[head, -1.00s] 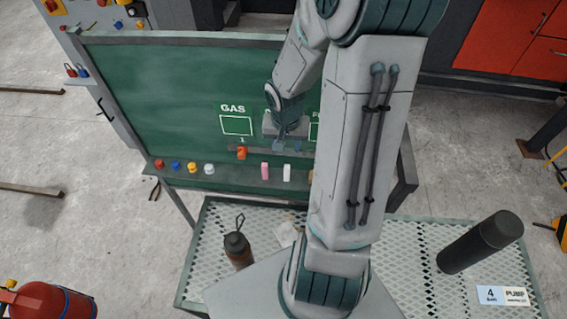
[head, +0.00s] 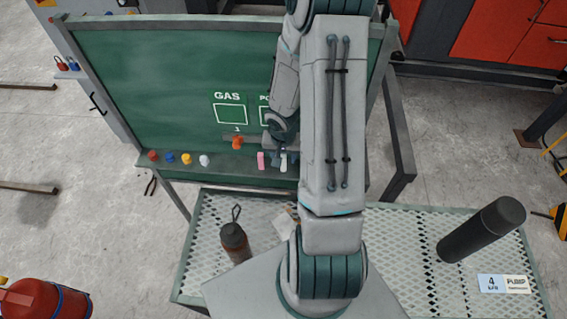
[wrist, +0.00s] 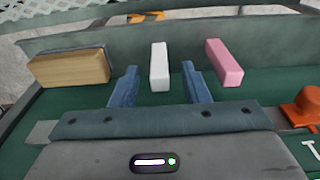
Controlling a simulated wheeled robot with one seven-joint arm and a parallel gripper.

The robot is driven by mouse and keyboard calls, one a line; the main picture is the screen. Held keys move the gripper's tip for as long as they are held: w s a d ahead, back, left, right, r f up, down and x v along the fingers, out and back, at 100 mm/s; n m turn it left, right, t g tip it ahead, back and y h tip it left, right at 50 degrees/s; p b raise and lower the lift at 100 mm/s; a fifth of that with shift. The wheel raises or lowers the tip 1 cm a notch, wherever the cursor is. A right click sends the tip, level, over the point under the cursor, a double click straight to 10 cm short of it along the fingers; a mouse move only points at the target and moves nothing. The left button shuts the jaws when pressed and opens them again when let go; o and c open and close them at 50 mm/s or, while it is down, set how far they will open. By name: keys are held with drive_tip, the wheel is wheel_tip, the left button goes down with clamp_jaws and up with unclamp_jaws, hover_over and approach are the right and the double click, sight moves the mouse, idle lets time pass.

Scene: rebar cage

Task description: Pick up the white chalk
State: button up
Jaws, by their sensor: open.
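The white chalk (wrist: 159,66) stands out in the wrist view on the green board's ledge (head: 225,167), between a wooden block and the pink chalk. In the head view the white chalk (head: 283,163) is partly covered by my arm and gripper. My gripper (wrist: 159,84) is open, with its two blue fingers on either side of the near part of the white chalk. The fingers look apart from the chalk, with a gap on each side. I cannot tell their exact height above the ledge.
The pink chalk (wrist: 224,63) lies close to the right finger in the wrist view, and the wooden block (wrist: 70,68) is left of the left finger. An orange piece (wrist: 303,105) sits at the right.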

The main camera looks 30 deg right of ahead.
wheel_tip(320, 180, down, 2)
drive_tip(key=shift+w, duration=0.15)
drive_tip(key=shift+d, duration=0.1)
clamp_jaws()
drive_tip(key=shift+r, duration=0.1)
